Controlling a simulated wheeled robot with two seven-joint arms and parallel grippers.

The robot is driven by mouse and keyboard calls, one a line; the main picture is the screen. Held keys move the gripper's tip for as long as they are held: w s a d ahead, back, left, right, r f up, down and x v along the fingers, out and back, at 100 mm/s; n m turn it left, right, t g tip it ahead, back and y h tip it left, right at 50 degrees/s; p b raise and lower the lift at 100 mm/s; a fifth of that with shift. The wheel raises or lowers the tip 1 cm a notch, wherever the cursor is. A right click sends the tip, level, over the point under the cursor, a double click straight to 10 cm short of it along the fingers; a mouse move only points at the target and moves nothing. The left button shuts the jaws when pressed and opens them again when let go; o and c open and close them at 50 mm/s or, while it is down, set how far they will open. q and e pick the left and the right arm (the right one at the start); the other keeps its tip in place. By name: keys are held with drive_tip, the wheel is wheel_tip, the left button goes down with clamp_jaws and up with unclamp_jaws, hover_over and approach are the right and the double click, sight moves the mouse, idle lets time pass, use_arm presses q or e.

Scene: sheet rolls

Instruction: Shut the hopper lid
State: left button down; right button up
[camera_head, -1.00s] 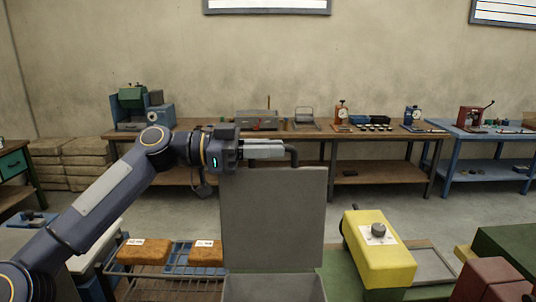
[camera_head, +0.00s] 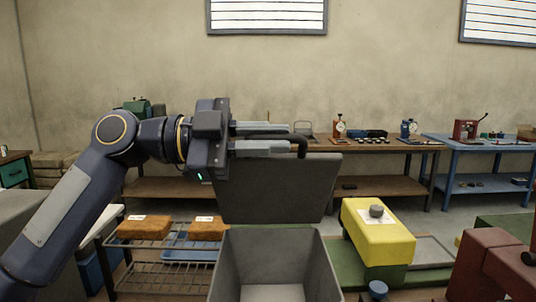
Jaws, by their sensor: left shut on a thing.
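The grey hopper (camera_head: 238,262) stands at the bottom centre with its mouth open, and I see down into it. Its dark grey lid (camera_head: 275,190) is attached at the back rim and stands tilted above the mouth. The lid's dark bar handle (camera_head: 303,148) is at its upper edge. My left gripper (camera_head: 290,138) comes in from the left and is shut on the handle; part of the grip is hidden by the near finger. My right gripper is not in view.
A yellow box with a knob (camera_head: 378,235) stands right of the hopper. A wire rack (camera_head: 155,262) with brown blocks (camera_head: 145,227) is on the left. Dark red equipment (camera_head: 485,262) is at the lower right.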

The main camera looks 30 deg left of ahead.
use_arm(q)
drive_tip(key=s+d+f+m+b, duration=0.3)
drive_tip(key=s+f+m+b, duration=0.1)
drive_tip(key=f+b, duration=0.7)
drive_tip(key=s+d+f+m+b, duration=0.3)
drive_tip(key=s+f+m+b, duration=0.2)
drive_tip(key=f+b, duration=0.5)
drive_tip(key=shift+s+f+m+b, duration=0.3)
drive_tip(key=shift+s+f+b, duration=0.1)
drive_tip(key=shift+b, duration=0.35)
drive_tip(key=shift+d, duration=0.1)
drive_tip(key=c, duration=1.5)
unclamp_jaws()
drive_tip(key=shift+o, duration=0.2)
drive_tip(key=p+v, duration=0.1)
drive_tip(key=v, duration=0.7)
drive_tip(key=shift+p, duration=0.3)
